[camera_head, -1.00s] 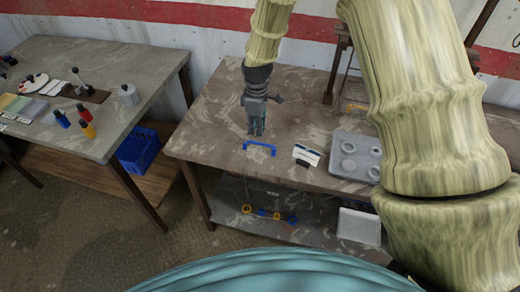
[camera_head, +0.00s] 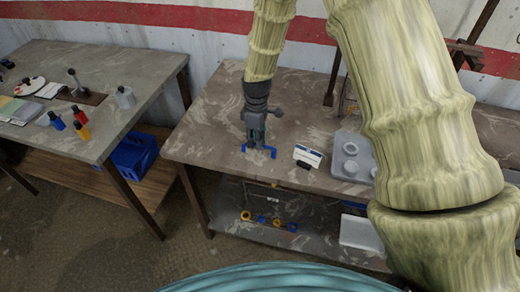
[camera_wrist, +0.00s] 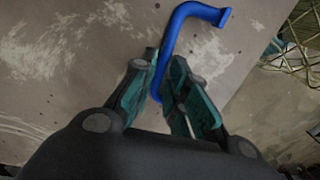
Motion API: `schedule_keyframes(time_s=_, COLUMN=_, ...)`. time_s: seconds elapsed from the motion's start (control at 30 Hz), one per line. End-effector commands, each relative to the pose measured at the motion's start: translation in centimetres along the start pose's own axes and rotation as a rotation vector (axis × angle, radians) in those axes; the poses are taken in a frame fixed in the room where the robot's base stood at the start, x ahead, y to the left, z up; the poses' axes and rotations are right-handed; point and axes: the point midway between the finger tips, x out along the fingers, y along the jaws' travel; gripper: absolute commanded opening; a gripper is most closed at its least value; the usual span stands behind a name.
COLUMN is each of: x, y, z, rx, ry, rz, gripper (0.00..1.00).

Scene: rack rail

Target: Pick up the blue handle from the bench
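The blue handle (camera_head: 267,152) lies on the brown bench (camera_head: 205,128) near its front edge. It is a bar with bent ends. My gripper (camera_head: 256,148) is low over the bench, at the middle of the handle. In the wrist view the handle (camera_wrist: 177,30) runs between the two teal fingers of my gripper (camera_wrist: 163,65). The fingertips are close together, one on each side of the bar, and appear to touch it. The handle's nearer end is partly hidden by the fingers. It shows no clear lift off the bench.
A small white-and-blue card on a dark stand (camera_head: 307,157) is just right of the handle. A grey tray with round parts (camera_head: 350,150) is farther right, partly behind my arm. A lower shelf (camera_head: 235,222) holds small parts. Another table (camera_head: 85,145) stands at left.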

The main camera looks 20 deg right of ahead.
Motion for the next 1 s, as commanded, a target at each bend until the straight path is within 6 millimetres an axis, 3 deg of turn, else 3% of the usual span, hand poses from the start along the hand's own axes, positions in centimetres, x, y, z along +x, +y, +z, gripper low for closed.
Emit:
schedule_keyframes(time_s=0.03, x=0.0, y=0.0, z=0.0, rx=0.000, ry=0.000, rz=0.000, gripper=0.12)
schedule_keyframes(time_s=0.1, x=0.0, y=0.0, z=0.0, rx=0.000, ry=0.000, rz=0.000, gripper=0.00)
schedule_keyframes(time_s=0.57, x=-0.3, y=0.0, z=0.0, rx=0.000, ry=0.001, rz=0.001, gripper=0.00)
schedule_keyframes(time_s=0.93, x=-3.4, y=-0.2, z=0.0, rx=0.000, ry=0.001, rz=0.001, gripper=0.00)
schedule_keyframes(time_s=1.0, x=-3.4, y=-1.4, z=0.3, rx=-0.001, ry=0.000, rz=-0.001, gripper=0.00)
